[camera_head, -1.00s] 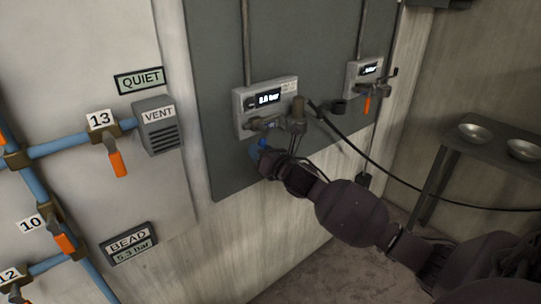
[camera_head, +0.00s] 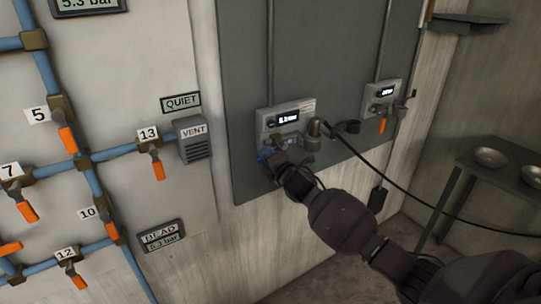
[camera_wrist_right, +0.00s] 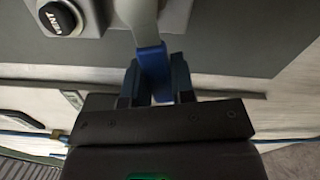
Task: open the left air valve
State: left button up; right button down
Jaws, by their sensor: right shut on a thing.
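The left air valve unit (camera_head: 286,115) is a light box with a lit display, mounted on the dark grey panel. My right gripper (camera_head: 267,161) is at its lower left, coming from below right. In the right wrist view, the gripper's two fingers (camera_wrist_right: 155,78) are shut on the blue handle (camera_wrist_right: 153,60), one on each side. The grey shank (camera_wrist_right: 138,14) of the handle runs up out of the frame. In the head view the gripper and wrist mostly hide the handle. My left gripper is not in view.
A second valve unit (camera_head: 385,93) with an orange handle is on the panel to the right. A black cable hangs across my arm's right side. Blue pipes (camera_head: 110,152) with orange valve handles are at left. Metal bowls (camera_head: 490,157) rest on a table at right.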

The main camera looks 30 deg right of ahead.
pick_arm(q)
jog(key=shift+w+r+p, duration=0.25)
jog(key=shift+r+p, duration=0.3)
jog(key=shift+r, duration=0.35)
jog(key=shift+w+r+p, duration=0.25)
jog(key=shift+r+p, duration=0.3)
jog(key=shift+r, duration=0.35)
pick_arm(e)
jog(key=shift+a+r+m, duration=0.1)
jog(key=shift+r+m, duration=0.35)
jog(key=shift+m, duration=0.35)
jog(key=shift+a+r+m, duration=0.1)
jog(key=shift+r+m, duration=0.35)
jog(key=shift+m, duration=0.35)
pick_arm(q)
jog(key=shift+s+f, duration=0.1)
pick_arm(e)
jog(key=c, duration=1)
grip_release()
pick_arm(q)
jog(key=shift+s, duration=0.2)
pick_arm(e)
jog(key=shift+o, duration=0.2)
jog(key=shift+s, duration=0.15)
